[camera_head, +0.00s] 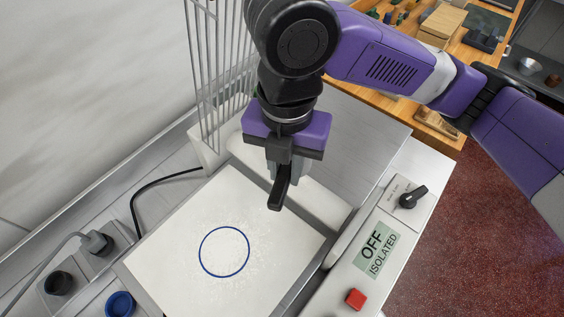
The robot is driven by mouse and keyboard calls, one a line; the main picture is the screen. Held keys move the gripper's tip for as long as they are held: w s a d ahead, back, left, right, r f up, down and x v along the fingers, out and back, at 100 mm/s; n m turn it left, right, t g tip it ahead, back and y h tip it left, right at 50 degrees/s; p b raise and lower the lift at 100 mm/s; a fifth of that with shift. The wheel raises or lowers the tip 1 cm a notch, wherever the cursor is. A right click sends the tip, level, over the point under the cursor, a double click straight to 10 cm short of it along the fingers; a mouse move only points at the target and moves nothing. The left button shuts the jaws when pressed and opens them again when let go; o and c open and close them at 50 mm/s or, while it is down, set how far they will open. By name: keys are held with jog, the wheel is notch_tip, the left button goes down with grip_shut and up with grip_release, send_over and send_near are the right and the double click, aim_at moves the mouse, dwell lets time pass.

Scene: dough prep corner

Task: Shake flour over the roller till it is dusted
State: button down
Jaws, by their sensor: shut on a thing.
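My gripper (279,196) points down over the far end of the white board and is shut on a pale grey thing (301,170), which I take to be the flour shaker. Dark fingers hide most of it. The white roller (318,205) lies just beyond the board, below and behind my gripper, partly hidden by it. I cannot tell how much flour is on the roller. Faint white specks show on the white board (180,245) near an empty blue ring mark (224,251).
A wire guard (209,100) stands upright at the back left. A panel at right has a dark knob (411,197), an "OFF ISOLATED" label (375,249) and a red button (355,299). A blue cap (120,304), sockets and cable are at left. A cluttered wooden bench (480,45) stands behind.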

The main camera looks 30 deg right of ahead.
jog(key=shift+r, duration=0.1)
jog(key=shift+r+p, duration=0.85)
jog(key=shift+r, duration=2.05)
jog(key=shift+d, duration=0.1)
